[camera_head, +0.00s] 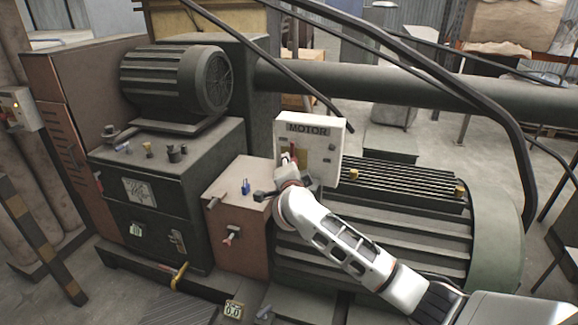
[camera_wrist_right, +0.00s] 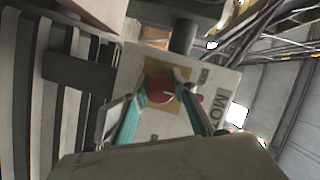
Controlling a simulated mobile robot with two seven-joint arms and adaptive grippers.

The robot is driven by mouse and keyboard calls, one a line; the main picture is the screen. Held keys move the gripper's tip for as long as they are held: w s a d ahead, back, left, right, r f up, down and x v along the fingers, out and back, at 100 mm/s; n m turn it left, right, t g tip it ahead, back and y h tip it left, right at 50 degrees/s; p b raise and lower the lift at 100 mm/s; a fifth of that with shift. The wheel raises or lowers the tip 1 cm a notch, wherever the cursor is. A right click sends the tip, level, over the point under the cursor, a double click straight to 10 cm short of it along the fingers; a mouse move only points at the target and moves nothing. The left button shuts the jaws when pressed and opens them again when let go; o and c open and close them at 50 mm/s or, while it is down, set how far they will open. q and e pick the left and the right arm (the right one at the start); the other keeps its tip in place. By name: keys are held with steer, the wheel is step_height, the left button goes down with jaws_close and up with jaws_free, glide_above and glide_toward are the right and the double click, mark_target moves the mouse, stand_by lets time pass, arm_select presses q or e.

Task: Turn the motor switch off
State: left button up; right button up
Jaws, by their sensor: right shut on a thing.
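The white motor switch box (camera_head: 325,134) with the label MOTOR stands behind the big ribbed motor's near end in the head view. It also shows tilted in the right wrist view (camera_wrist_right: 215,80). A red knob (camera_wrist_right: 160,89) sits on a yellow plate (camera_wrist_right: 181,74) on its face. My right gripper (camera_wrist_right: 162,102) has its teal fingers on either side of the red knob, closed on it. In the head view my right gripper (camera_head: 287,168) covers the lower left of the box. The knob's exact setting is hard to read. My left gripper is out of view.
A brown cabinet (camera_head: 239,250) with small levers stands left of my right arm. A dark machine block (camera_head: 160,175) carries another motor (camera_head: 172,80). Black cables (camera_head: 440,68) arch above my right arm. A thick pipe (camera_head: 385,85) runs behind the box.

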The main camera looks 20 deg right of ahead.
steer(key=shift+d+f, duration=0.1)
steer(key=shift+f, duration=0.05)
steer(key=o, duration=1.1)
steer(key=v, duration=1.2)
